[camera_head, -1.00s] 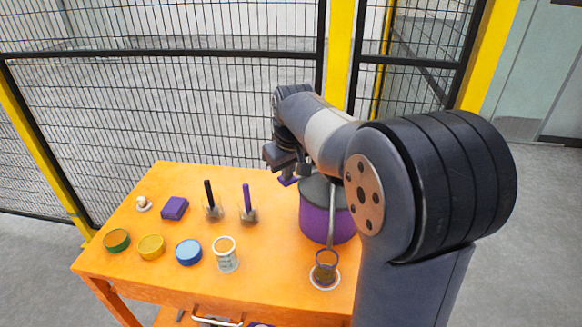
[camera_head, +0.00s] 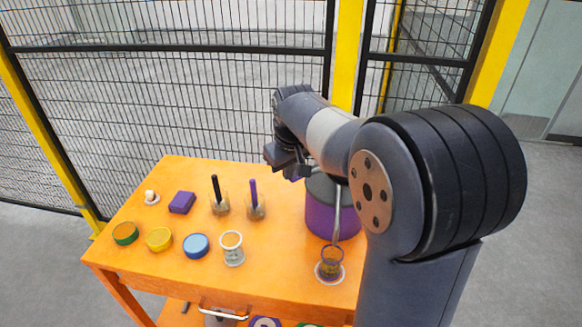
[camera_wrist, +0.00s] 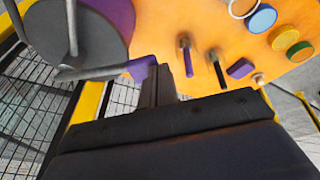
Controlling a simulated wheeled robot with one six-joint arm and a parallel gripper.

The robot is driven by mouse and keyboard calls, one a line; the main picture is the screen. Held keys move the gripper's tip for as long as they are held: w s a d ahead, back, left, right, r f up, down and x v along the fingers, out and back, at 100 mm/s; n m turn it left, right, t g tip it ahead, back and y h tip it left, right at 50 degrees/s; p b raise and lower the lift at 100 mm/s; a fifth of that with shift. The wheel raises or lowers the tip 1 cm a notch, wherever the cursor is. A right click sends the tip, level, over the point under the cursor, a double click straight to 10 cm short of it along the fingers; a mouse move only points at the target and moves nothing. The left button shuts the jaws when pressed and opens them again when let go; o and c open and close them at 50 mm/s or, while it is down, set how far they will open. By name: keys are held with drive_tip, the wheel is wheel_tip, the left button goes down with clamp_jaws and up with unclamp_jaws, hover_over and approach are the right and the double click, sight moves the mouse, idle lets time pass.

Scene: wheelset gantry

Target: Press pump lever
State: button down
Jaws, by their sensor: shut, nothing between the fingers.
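The pump is a purple drum (camera_head: 322,212) with a grey lid (camera_head: 322,188), at the right of the orange table; its lid also shows at top left in the wrist view (camera_wrist: 72,38). Its lever is a grey bar (camera_wrist: 95,72) with a purple end (camera_wrist: 143,67). In the head view the purple end is mostly hidden under my gripper (camera_head: 290,168). My gripper is shut and empty. In the wrist view its fingers (camera_wrist: 158,80) are right beside the purple end; I cannot tell whether they touch it. A metal spout runs down from the pump toward a glass cup (camera_head: 329,264).
On the orange table (camera_head: 272,277) stand two holders with a black (camera_head: 215,188) and a purple stick (camera_head: 253,192), a purple block (camera_head: 182,202), a white-labelled jar (camera_head: 232,249) and several round lidded pots (camera_head: 196,245). A mesh fence (camera_head: 170,100) stands behind.

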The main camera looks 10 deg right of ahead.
drive_tip(key=a+b+v, duration=0.1)
drive_tip(key=v, duration=0.9)
drive_tip(key=shift+s+a+r, duration=0.2)
drive_tip(key=shift+a+r, duration=0.15)
drive_tip(key=shift+a, duration=0.05)
drive_tip(key=shift+f, duration=0.1)
drive_tip(key=d+x, duration=0.1)
drive_tip(key=x, duration=0.7)
drive_tip(key=shift+w+d+f, duration=0.15)
drive_tip(key=shift+w+d, duration=0.1)
drive_tip(key=shift+w, duration=0.05)
drive_tip(key=shift+s, duration=0.1)
